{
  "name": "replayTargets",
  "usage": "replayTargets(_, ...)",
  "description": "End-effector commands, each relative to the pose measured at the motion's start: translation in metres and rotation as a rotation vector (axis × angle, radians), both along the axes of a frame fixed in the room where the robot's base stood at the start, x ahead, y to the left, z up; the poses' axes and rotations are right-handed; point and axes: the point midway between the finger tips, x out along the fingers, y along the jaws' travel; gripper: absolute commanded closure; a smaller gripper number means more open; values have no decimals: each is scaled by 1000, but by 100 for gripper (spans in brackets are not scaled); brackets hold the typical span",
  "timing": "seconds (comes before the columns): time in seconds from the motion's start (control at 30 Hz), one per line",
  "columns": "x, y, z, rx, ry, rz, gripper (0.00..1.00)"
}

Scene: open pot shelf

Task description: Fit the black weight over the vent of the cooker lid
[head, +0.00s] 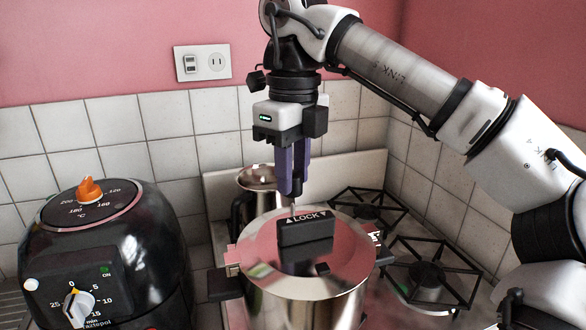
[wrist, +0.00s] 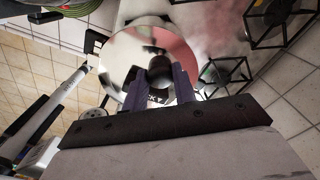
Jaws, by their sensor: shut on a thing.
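The cooker (head: 300,300) is a shiny steel pot with a reflective lid (head: 260,250) on it. A black handle block marked LOCK (head: 305,230) stands on the lid. My gripper (head: 292,188) points straight down with its purple fingers above the lid, behind the LOCK block. It is shut on the black weight (wrist: 160,66), a dark round piece between the fingertips in the wrist view. In the head view the fingers mostly hide the weight. A thin light stem shows just below the fingertips; I cannot tell whether it is the vent or whether the weight touches it.
A black air fryer (head: 100,250) with an orange knob stands at the left. A steel jug (head: 257,180) stands behind the cooker. Gas burners with black grates (head: 430,275) lie to the right. A tiled wall (head: 150,150) closes off the back.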

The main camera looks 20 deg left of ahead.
Motion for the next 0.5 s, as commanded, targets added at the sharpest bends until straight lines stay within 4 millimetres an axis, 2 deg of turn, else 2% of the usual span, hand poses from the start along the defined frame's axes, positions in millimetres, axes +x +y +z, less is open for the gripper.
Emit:
replayTargets(0.03, 0, 0, -7, 0, 0, 0, 96)
replayTargets(0.5, 0, 0, -12, 1, 0, 0, 96)
